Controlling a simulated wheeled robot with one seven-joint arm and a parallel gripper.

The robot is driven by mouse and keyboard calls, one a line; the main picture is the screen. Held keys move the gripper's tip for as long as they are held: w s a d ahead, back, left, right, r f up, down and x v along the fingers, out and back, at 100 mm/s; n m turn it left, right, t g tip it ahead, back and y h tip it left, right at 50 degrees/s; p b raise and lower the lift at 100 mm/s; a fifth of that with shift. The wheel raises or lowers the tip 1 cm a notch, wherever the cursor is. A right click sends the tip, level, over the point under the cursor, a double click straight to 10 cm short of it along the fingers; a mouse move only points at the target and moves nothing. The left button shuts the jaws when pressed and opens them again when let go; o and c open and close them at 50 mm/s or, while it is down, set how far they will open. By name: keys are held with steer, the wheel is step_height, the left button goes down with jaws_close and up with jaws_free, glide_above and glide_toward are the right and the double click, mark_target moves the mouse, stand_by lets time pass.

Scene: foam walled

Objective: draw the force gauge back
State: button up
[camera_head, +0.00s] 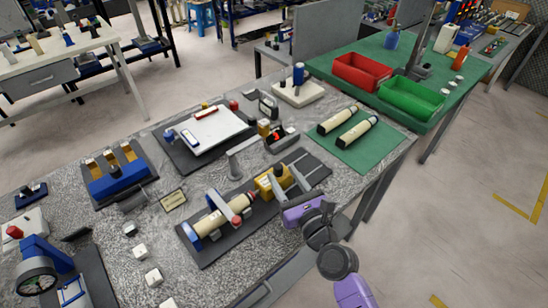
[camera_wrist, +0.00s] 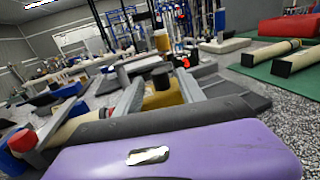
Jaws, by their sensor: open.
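The force gauge, a yellow block (camera_head: 268,186) with a black knob on top, sits on a dark base plate (camera_head: 213,254) on the speckled bench. It also shows in the wrist view (camera_wrist: 163,97). A cream cylinder (camera_head: 213,222) with a blue end lies in the same fixture, its red tip towards the gauge. My purple gripper (camera_head: 290,181) is at the gauge's right side. In the wrist view my open grey fingers (camera_wrist: 168,85) reach out on either side of the yellow block. I cannot tell whether they touch it. The gauge's lower part is partly hidden.
A red clamp knob (camera_head: 236,221) stands beside the cylinder. A grey post (camera_head: 235,160) stands just behind the fixture. Two cream cylinders (camera_head: 357,132) lie on a green mat (camera_head: 374,151) at the right. A white board (camera_head: 212,131) and blue rack (camera_head: 118,184) stand farther back and left.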

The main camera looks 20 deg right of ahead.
mark_target(277, 165)
steer(key=w, duration=0.6)
steer(key=shift+w+a, duration=0.15)
steer(key=shift+w, duration=0.25)
jaws_close()
stand_by(1.1)
